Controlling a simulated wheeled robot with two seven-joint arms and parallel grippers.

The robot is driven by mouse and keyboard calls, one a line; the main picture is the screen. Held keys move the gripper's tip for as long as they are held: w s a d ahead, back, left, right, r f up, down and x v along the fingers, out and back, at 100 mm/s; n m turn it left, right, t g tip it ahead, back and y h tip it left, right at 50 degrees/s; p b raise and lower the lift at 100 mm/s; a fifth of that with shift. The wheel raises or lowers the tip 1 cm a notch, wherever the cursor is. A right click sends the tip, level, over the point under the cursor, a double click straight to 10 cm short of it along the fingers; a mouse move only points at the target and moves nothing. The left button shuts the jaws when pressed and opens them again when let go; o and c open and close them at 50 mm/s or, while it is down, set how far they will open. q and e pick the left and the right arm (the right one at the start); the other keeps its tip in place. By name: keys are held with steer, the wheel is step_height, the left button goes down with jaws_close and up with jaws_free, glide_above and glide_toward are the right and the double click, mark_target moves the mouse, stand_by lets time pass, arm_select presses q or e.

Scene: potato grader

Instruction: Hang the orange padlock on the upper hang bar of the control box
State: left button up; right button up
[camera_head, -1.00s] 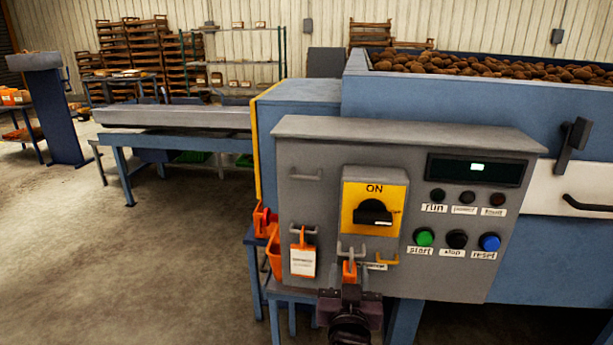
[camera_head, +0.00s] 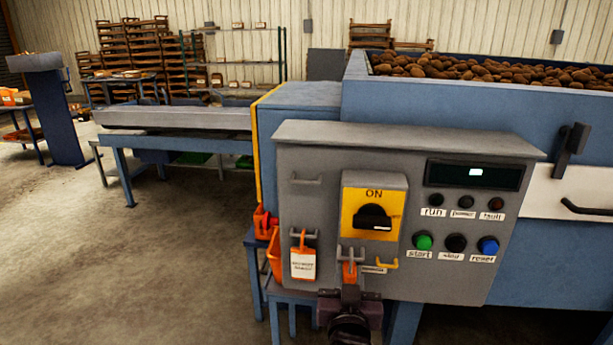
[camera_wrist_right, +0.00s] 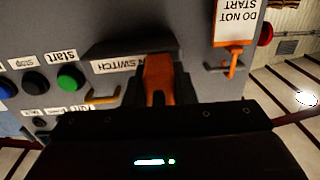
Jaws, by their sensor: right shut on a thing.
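The orange padlock (camera_head: 349,272) is in front of the lower part of the grey control box (camera_head: 465,270), below the yellow ON switch (camera_head: 360,195). My right gripper (camera_head: 350,290) is shut on it from below. In the right wrist view the padlock (camera_wrist_right: 158,75) sits between the dark fingers; its shackle is hard to make out there. The upper hang bar (camera_head: 307,181) is a small grey handle left of the switch, with nothing on it. My left gripper is not in view.
An orange-topped white tag (camera_head: 303,262) hangs from a lower grey bar at left. A yellow hook (camera_head: 388,264) sticks out right of the padlock. Buttons (camera_head: 456,243) are at right.

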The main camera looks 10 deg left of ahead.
steer(key=shift+r+p, duration=0.4)
steer(key=shift+r, duration=0.25)
steer(key=s+p, duration=0.4)
steer(key=s, duration=0.5)
steer(key=shift+d, duration=0.25)
stand_by(0.4)
